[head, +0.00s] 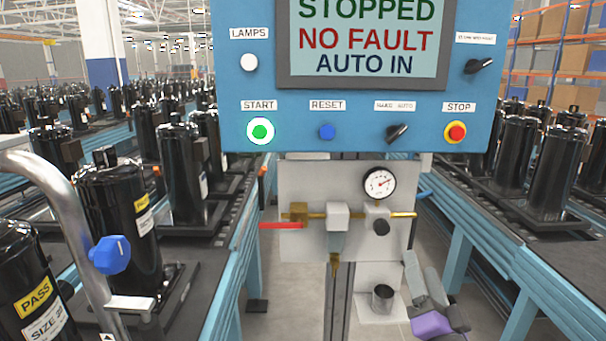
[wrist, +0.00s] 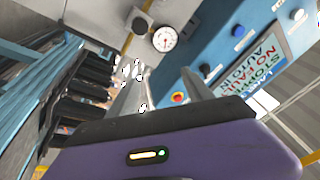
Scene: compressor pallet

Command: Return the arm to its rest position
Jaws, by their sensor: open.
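My gripper (head: 421,268) is low at the right of centre in the head view, in front of the post below the control panel. Its two grey fingers point up and stand apart, with nothing seen between them. The purple wrist body (head: 431,325) shows below them. In the wrist view my gripper (wrist: 163,75) is also open and empty, and its fingers reach toward the panel and gauge. Most of my arm is out of the head view.
The blue control panel (head: 233,80) reads "STOPPED, NO FAULT, AUTO IN", with START lit green. Conveyors with black compressors (head: 120,225) flank both sides. A blue-knobbed metal rail (head: 110,254) stands front left.

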